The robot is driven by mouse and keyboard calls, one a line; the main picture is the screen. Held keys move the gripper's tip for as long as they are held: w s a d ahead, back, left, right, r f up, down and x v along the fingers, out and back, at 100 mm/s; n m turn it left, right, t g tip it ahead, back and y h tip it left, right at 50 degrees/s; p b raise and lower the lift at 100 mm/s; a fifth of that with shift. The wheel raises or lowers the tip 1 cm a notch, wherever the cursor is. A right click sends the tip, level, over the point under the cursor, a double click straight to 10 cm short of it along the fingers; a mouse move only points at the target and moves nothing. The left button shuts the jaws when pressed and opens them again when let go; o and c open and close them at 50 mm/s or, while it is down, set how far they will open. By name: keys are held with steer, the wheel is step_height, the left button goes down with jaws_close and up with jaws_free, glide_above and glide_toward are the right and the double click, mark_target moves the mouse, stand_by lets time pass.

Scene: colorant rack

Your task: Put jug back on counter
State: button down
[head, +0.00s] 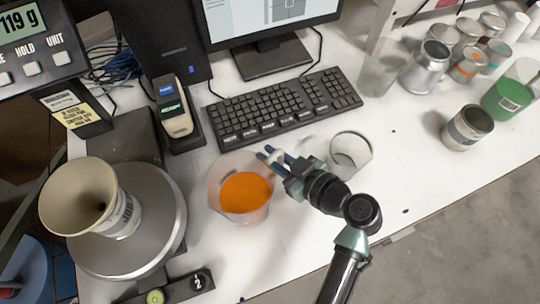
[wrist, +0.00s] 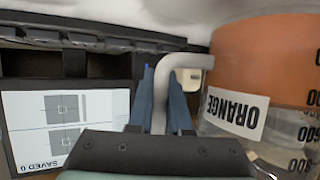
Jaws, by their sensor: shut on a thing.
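The jug (head: 238,208) is clear with orange colorant inside, and it looks upright. It is over the white counter (head: 300,235), between the scale and the keyboard; I cannot tell whether its base touches the counter. In the wrist view the jug (wrist: 255,95) fills the right side, with an "ORANGE" label and volume marks. My gripper (head: 270,157) comes from the right and is shut on the jug's pale handle (wrist: 185,62). The handle runs between the two blue fingers (wrist: 164,95).
A keyboard (head: 285,105) lies behind. An empty clear beaker (head: 350,150) stands right of my gripper. Several cans and a green-filled jug (head: 508,98) stand far right. Counter in front is clear.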

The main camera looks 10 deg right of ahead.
steer(key=shift+f, duration=0.7)
steer(key=shift+f, duration=0.15)
steer(key=c, duration=0.8)
jaws_free()
steer(key=shift+c, duration=0.2)
steer(key=shift+r, duration=0.2)
steer(key=b+v, duration=0.2)
steer(key=v, duration=1)
